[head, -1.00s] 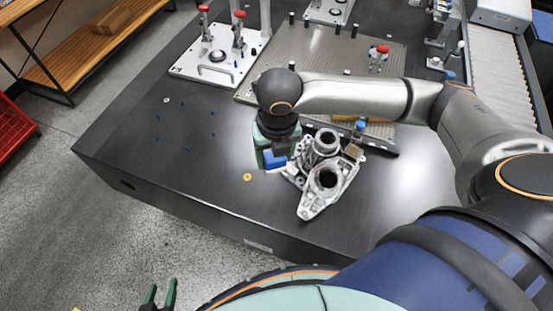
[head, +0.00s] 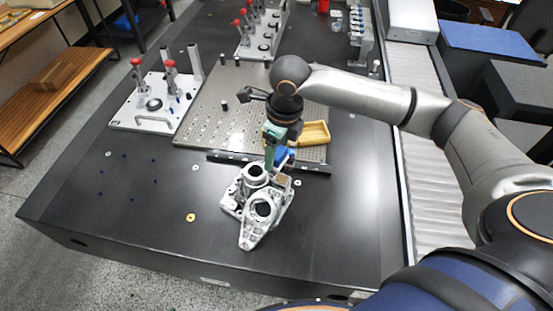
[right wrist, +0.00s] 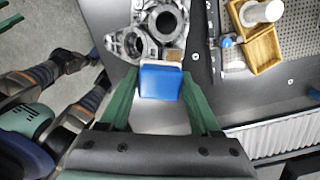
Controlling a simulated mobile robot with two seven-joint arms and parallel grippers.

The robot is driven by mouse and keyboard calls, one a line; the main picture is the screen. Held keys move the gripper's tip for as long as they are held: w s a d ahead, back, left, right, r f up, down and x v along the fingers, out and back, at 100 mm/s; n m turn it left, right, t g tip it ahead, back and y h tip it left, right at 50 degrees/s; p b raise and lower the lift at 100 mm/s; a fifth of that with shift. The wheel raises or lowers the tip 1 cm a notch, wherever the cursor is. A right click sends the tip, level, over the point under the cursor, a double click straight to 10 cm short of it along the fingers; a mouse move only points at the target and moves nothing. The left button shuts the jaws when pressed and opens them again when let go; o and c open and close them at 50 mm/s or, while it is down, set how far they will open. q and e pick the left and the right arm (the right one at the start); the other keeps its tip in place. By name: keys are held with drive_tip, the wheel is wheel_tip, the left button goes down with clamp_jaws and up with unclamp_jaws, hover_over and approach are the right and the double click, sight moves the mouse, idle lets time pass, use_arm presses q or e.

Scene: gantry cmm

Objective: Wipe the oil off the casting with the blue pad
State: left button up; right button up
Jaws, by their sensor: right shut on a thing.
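The grey metal casting (head: 242,222) lies on the black table, with round bores facing up. It also shows in the right wrist view (right wrist: 143,20). My right gripper (head: 279,155) is shut on the blue pad (head: 284,154) at the casting's far side. In the right wrist view the pad (right wrist: 160,82) sits between the green fingers, overlapping the casting's near edge; contact is unclear. A small brown patch (right wrist: 174,54) shows at the casting's corner beside the pad. I cannot make out oil for sure. Parts of my left arm show at the left of the right wrist view; its jaw state is unclear.
A wooden tray (head: 315,133) lies behind the casting on a perforated plate (head: 205,105). A small blue-topped item (right wrist: 228,42) stands between casting and tray. A red-handled clamp fixture (head: 150,122) stands back left. A roller conveyor (head: 425,165) runs along the right.

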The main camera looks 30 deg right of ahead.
sight(283, 159)
drive_tip(key=shift+s+d+r+n, duration=0.1)
drive_tip(key=shift+d+r+n, duration=0.05)
drive_tip(key=shift+d, duration=0.25)
drive_tip(key=shift+d+r+n, duration=0.1)
drive_tip(key=shift+d+n, duration=0.05)
drive_tip(key=shift+d, duration=0.25)
wheel_tip(283, 159, down, 4)
drive_tip(key=b, duration=0.3)
drive_tip(key=shift+r, duration=0.2)
drive_tip(key=shift+f+b, duration=0.25)
drive_tip(key=shift+b, duration=0.1)
use_arm(q)
drive_tip(key=f, duration=0.1)
drive_tip(key=d+f, duration=0.1)
drive_tip(key=f, duration=0.1)
drive_tip(key=shift+f, duration=0.25)
use_arm(e)
drive_tip(key=shift+r, duration=0.1)
use_arm(q)
drive_tip(key=shift+r, duration=0.1)
